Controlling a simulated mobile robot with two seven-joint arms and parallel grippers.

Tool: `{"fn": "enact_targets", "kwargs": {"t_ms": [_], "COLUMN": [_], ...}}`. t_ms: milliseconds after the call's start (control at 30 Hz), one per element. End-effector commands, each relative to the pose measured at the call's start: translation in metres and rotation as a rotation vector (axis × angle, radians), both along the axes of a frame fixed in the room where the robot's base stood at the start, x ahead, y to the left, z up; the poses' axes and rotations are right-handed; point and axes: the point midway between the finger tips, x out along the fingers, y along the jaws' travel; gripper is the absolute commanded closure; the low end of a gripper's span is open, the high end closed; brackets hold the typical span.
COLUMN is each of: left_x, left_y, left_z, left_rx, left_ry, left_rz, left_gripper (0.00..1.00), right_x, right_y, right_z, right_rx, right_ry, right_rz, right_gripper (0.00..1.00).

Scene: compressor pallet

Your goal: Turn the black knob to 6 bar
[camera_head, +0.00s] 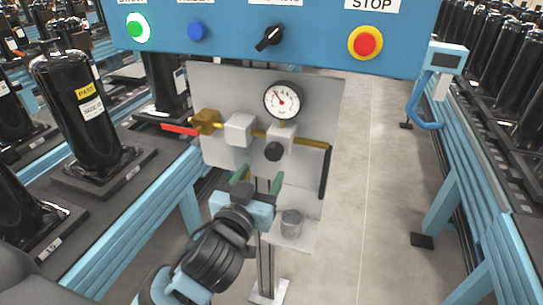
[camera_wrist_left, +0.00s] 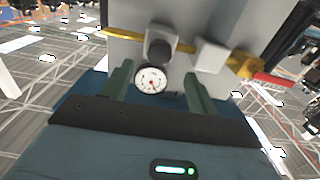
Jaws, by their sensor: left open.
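The black knob (camera_head: 273,152) sits on the front of a grey regulator block on a grey panel, below a round white gauge (camera_head: 281,100). The gauge's red needle points to the upper left in the head view; its numbers are too small to read. My left gripper (camera_head: 258,178) is open and empty, its green fingers below and in front of the knob, apart from it. The left wrist view is upside down: the knob (camera_wrist_left: 160,49) and gauge (camera_wrist_left: 151,79) show beyond and between the spread fingers (camera_wrist_left: 160,88). My right gripper is not in view.
A brass pipe with a red-handled valve (camera_head: 181,129) and a grey block (camera_head: 240,129) runs left of the knob. A blue control box (camera_head: 320,45) with buttons overhangs the panel. A small grey cup (camera_head: 292,222) stands below right. Conveyors with black compressors flank both sides.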

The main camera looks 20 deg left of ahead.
Motion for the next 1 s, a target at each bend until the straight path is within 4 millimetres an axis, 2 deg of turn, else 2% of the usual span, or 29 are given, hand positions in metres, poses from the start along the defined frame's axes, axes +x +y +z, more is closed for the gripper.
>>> {"fn": "enact_targets", "kwargs": {"t_ms": [533,700,1000], "left_x": [0.066,0.075,0.077], "left_y": [-0.002,-0.003,-0.003], "left_z": [0.001,0.001,0.0], "left_rx": [0.002,0.001,0.001], "left_ry": [-0.002,-0.002,0.0], "left_rz": [-0.001,-0.001,-0.001], "left_gripper": [0.41,0.41,0.41], "right_x": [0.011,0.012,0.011], "right_y": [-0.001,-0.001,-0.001], "right_z": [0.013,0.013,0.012], "right_rx": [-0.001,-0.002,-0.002], "right_ry": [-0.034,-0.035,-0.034], "right_rz": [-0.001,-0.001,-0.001], "right_gripper": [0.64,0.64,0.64]}}
